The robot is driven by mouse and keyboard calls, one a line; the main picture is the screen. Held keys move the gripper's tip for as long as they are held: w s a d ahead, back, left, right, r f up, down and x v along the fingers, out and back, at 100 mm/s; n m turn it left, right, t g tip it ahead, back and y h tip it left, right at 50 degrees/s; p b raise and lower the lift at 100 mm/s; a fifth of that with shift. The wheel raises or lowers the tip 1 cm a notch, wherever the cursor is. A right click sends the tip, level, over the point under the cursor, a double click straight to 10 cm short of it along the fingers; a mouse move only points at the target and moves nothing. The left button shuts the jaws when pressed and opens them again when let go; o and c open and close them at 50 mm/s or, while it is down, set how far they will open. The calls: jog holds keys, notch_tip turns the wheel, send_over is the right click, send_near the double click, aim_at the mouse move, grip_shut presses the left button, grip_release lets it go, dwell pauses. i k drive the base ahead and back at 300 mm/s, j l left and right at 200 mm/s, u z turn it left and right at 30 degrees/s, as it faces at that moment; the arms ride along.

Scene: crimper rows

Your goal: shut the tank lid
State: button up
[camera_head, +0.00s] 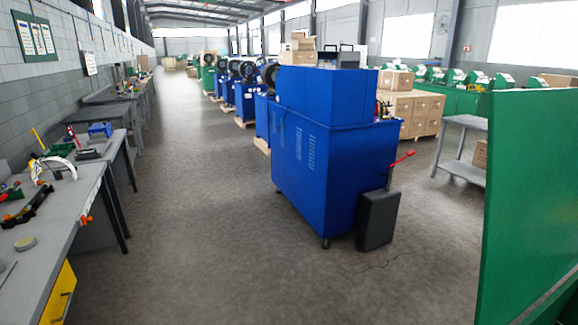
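The nearest blue machine (322,185) stands on castors in the middle of the floor, with vents on its side and a higher blue block (318,93) at its top. A dark grey box (378,220) stands against its right end. A thin red-handled lever (402,158) juts out above that box. I cannot tell which part is the tank or its lid, nor whether any lid is open or shut. My gripper is not in view.
A workbench (75,210) with tools runs along the left wall. A large green panel (530,210) fills the right edge. A grey table (463,170) and cardboard boxes (412,112) stand behind the machine. The floor aisle (190,210) between bench and machines is clear.

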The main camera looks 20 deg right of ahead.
aim_at(530, 232)
jog(key=i+j+z, duration=0.15)
jog(key=i+z, duration=0.3)
jog(key=i+j+z, duration=0.25)
jog(key=z, duration=0.2)
jog(key=i+j+z, duration=0.35)
jog(key=z, duration=0.15)
jog(key=i+j+z, duration=0.2)
jog(key=j+z, duration=0.25)
jog(key=j, duration=0.15)
jog(key=i+j+z, duration=0.15)
jog(key=j+z, duration=0.15)
jog(key=j, duration=0.2)
jog(key=i+j+z, duration=0.1)
jog(key=j+z, duration=0.15)
jog(key=j, duration=0.2)
jog(key=j+z, duration=0.3)
jog(key=j, duration=0.2)
jog(key=k+j, duration=0.1)
jog(key=k, duration=0.15)
